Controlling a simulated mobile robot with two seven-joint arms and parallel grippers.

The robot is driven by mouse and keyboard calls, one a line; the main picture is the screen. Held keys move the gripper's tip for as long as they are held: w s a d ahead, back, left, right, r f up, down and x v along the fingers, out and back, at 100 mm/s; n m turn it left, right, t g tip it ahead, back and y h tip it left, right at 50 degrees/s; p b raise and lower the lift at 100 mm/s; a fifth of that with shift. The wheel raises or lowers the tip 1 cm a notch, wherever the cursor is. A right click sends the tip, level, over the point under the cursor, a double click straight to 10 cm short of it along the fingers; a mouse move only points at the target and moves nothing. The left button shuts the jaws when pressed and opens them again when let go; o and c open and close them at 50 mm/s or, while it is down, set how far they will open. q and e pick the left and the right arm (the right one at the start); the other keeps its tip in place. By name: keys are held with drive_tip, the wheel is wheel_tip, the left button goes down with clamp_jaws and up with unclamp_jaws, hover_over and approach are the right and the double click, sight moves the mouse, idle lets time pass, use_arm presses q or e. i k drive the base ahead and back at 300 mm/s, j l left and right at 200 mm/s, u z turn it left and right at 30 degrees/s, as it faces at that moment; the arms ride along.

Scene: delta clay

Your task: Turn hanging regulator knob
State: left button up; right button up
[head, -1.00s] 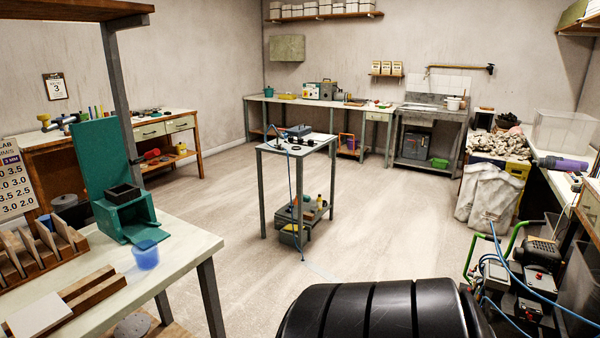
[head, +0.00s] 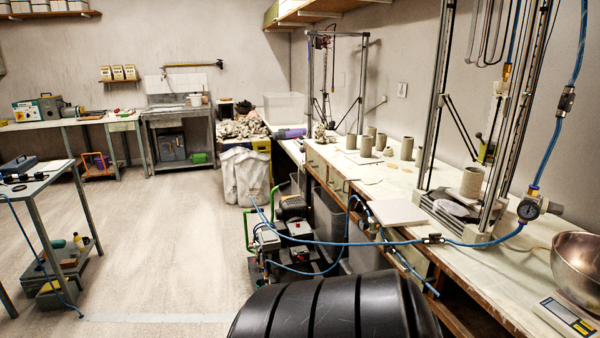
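A regulator with a round dark-faced gauge (head: 528,209) hangs in the blue air hose at the right of the head view, beside the right post of the near delta clay printer. A small part sticks out to the right of the gauge and may be its knob; it is too small to tell. A further inline fitting (head: 566,99) sits higher on the blue hose. Neither of my grippers is in view.
The near printer's frame (head: 437,110) stands on the long bench (head: 400,178) along the right wall. A metal bowl (head: 580,268) and a scale (head: 565,318) sit at its near end. The blue hose (head: 345,243) runs across to a compressor (head: 285,235).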

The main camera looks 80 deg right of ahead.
sight(554, 208)
drive_tip(key=z, duration=4)
drive_tip(key=l+u, duration=0.4)
drive_tip(key=l, duration=0.75)
